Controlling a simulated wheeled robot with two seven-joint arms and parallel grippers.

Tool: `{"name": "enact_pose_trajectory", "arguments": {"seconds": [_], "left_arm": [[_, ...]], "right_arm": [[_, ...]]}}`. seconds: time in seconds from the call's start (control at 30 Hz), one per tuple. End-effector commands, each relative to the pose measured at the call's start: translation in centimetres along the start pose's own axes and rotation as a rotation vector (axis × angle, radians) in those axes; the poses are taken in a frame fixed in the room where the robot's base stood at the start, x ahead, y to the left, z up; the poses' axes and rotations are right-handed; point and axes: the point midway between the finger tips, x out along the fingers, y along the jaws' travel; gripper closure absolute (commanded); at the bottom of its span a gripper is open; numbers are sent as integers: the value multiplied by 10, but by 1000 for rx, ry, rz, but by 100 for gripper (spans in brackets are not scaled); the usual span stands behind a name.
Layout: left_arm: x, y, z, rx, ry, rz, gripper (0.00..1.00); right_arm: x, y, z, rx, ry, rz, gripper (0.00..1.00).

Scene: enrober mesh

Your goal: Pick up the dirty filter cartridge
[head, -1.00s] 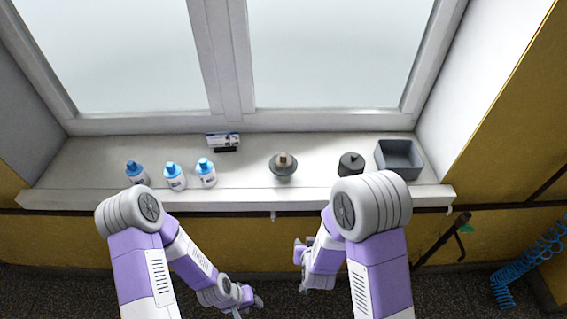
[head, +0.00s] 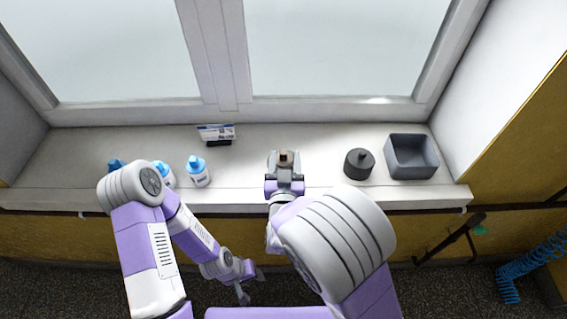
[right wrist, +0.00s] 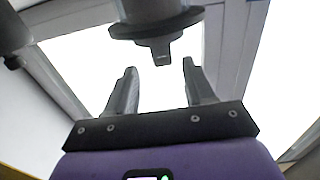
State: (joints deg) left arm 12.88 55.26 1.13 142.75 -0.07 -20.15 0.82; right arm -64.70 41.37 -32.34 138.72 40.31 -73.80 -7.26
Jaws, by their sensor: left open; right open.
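A round grey piece with a brown knob (head: 286,157), which looks like the dirty filter cartridge, stands on the windowsill near its middle. My right gripper (head: 286,166) is open at it and hides much of its body. In the right wrist view a dark flanged body with a tab (right wrist: 158,48) shows just beyond the right gripper's open fingertips (right wrist: 160,68). The tab lines up with the gap; nothing is gripped. A dark grey cylinder with a knob (head: 359,164) stands to the right. My left gripper (head: 250,284) is open and empty, low in front of the sill.
A grey open bin (head: 412,174) sits at the sill's right end. Blue-capped bottles (head: 199,172) stand on the left, partly behind my left arm. A small sign (head: 216,134) stands near the window. The sill (head: 325,176) is bare between the knobbed piece and the dark cylinder.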

Motion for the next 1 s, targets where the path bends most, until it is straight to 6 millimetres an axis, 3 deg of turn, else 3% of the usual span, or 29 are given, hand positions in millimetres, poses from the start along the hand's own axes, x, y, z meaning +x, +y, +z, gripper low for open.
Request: {"name": "enact_pose_trajectory", "arguments": {"seconds": [0.3, 0.57, 0.9, 1.0], "left_arm": [[9, -3, -1, 0, 1, 0, 57], [8, -3, -1, 0, 1, 0, 57], [8, -3, -1, 0, 1, 0, 57], [8, -3, -1, 0, 1, 0, 57]], "right_arm": [[42, -4, 5, -1, -1, 0, 47], [45, -5, 4, -1, -2, -2, 47], [45, -5, 5, -1, -2, -2, 97], [45, -5, 5, -1, -2, -2, 100]]}}
